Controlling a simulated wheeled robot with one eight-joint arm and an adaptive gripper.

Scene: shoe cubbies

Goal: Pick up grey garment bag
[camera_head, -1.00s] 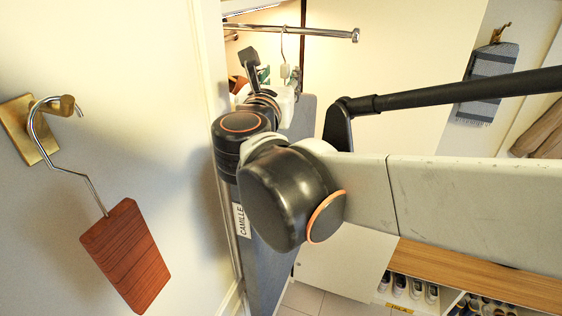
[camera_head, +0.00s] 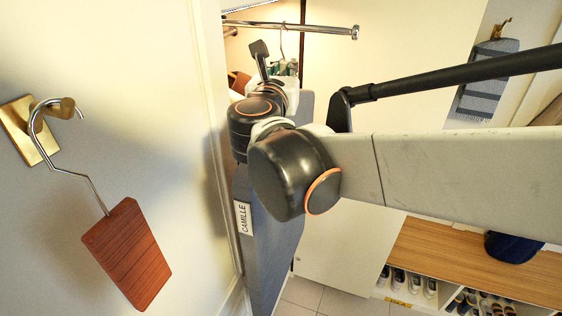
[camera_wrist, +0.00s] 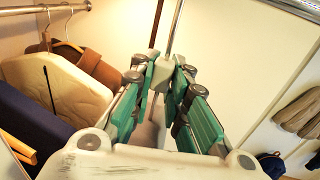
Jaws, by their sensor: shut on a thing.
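The grey garment bag (camera_head: 270,235) hangs upright beside the door frame in the head view, with a white CAMILLE label on its edge. My arm covers much of its upper part. A metal hook rises from a small pale block at its top. My gripper (camera_head: 282,69) is at that block, below the clothes rail. In the wrist view, the green fingers of my gripper (camera_wrist: 160,80) are closed on either side of the block. The bag's body is mostly hidden there. I cannot tell if the hook still touches the rail.
A chrome rail (camera_head: 300,29) crosses above. A cream garment (camera_wrist: 60,90), a brown one (camera_wrist: 100,68) and a dark blue one (camera_wrist: 30,125) hang to the left. A wooden block on a hook (camera_head: 127,255) hangs at the left wall. A wooden bench (camera_head: 430,255) with shoe cubbies stands lower right.

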